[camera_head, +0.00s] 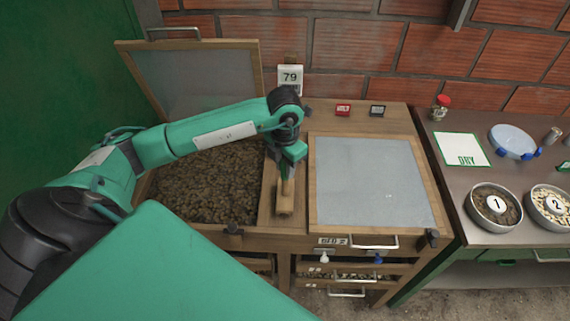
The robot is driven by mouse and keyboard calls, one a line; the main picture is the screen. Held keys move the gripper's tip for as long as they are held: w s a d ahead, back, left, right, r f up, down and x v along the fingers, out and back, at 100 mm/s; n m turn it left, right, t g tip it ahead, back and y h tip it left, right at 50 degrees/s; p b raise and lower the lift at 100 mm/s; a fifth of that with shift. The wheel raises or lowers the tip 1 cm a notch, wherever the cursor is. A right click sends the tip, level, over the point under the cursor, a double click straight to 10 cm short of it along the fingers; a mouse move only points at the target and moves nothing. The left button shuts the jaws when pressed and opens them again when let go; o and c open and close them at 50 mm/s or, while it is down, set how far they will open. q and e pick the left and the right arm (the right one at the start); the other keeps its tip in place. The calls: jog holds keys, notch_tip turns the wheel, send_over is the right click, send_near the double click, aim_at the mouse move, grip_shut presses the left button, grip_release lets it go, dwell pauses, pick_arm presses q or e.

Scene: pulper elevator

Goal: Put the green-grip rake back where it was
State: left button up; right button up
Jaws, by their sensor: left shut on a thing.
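My left gripper (290,158) is shut on the rake (285,200). It holds the rake over the wooden divider between the open bin and the closed lid. The rake's pale wooden part hangs below the jaws, near the front end of the divider. I cannot tell whether it touches the wood. A green grip cannot be made out apart from my green gripper. My right gripper is not in view.
The open bin (205,190) holds brown beans, its lid (190,80) raised behind. A closed grey lid (370,182) lies right of the divider. A "79" display (290,78) is on the wall. The right-hand counter bears bowls (478,212), a DRY card (462,149) and a blue-handled dish (512,140).

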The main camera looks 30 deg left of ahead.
pick_arm(q)
jog(key=shift+f, duration=0.15)
jog(key=o, duration=1)
jog(key=shift+r, duration=0.45)
notch_tip(320, 180, up, 10)
jog(key=b, duration=0.3)
jog(key=shift+r, duration=0.1)
jog(key=shift+r+b, duration=0.3)
jog(key=shift+r, duration=0.35)
